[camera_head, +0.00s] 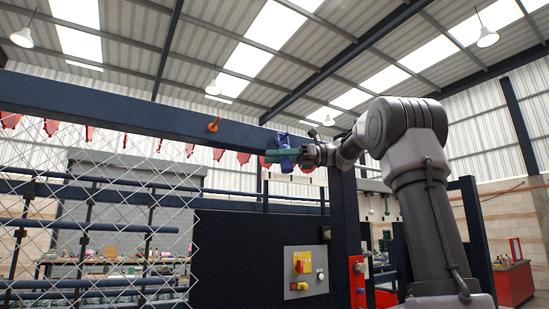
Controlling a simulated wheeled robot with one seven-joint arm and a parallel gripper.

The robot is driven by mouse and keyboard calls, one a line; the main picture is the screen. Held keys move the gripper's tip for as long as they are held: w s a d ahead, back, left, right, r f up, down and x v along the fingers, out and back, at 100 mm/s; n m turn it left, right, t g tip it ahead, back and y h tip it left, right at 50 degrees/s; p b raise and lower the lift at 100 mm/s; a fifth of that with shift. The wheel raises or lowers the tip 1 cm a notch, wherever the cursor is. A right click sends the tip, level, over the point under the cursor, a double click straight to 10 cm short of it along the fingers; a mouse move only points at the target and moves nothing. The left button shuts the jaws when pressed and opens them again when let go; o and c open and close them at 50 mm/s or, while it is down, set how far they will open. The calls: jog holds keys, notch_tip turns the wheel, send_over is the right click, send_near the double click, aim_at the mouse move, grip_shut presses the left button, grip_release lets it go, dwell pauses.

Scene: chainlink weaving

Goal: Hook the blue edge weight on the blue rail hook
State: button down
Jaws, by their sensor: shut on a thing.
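A blue piece that looks like the blue edge weight (287,163) is at my gripper (273,156), right of the picture's middle. My gripper is shut on it, with its greenish fingers pointing left. The weight is in front of the dark blue rail's right part. A narrow blue part (283,138) shows just above it against the rail. I cannot tell whether this is the blue rail hook or the weight's own loop, nor whether weight and hook touch.
The dark blue rail (130,112) runs across the upper left, with an orange hook (214,124) on it. Red pieces (51,127) hang in a row below. Chainlink mesh (90,210) fills the left. A control box (306,271) is on the dark panel (235,250) below my gripper.

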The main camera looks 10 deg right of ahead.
jog(key=shift+c, duration=1.7)
grip_release()
